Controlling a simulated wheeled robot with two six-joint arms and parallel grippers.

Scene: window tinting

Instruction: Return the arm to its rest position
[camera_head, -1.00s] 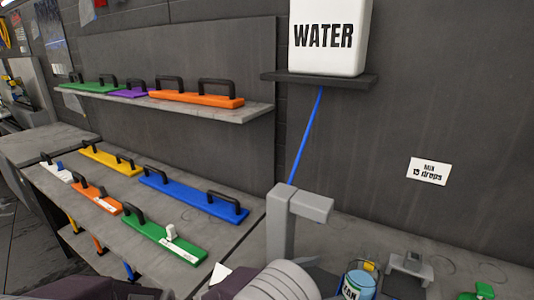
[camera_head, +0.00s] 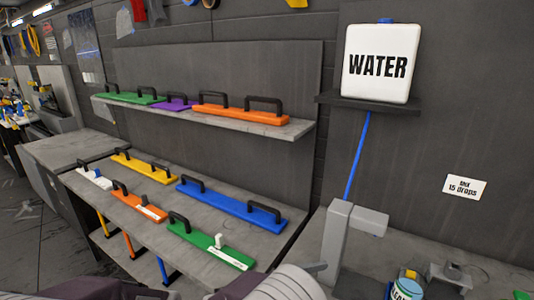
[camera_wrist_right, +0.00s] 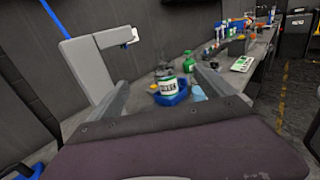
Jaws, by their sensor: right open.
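My right gripper (camera_wrist_right: 160,88) shows in the right wrist view, with its two fingers spread wide apart and nothing between them that it touches. A white labelled bottle with a green band (camera_wrist_right: 168,90) stands in a blue holder on the counter beyond the fingers. Its top edge also shows at the bottom right of the head view (camera_head: 407,288). Purple and pale grey parts of my own arm fill the bottom of the head view. My left gripper does not show.
A grey tap-like post (camera_head: 338,240) stands on the counter below the white WATER tank (camera_head: 380,85) on its shelf. Coloured tools with black handles, including a blue one (camera_head: 232,207), lie on the bench and shelf to the left. More bottles line the counter (camera_wrist_right: 235,75).

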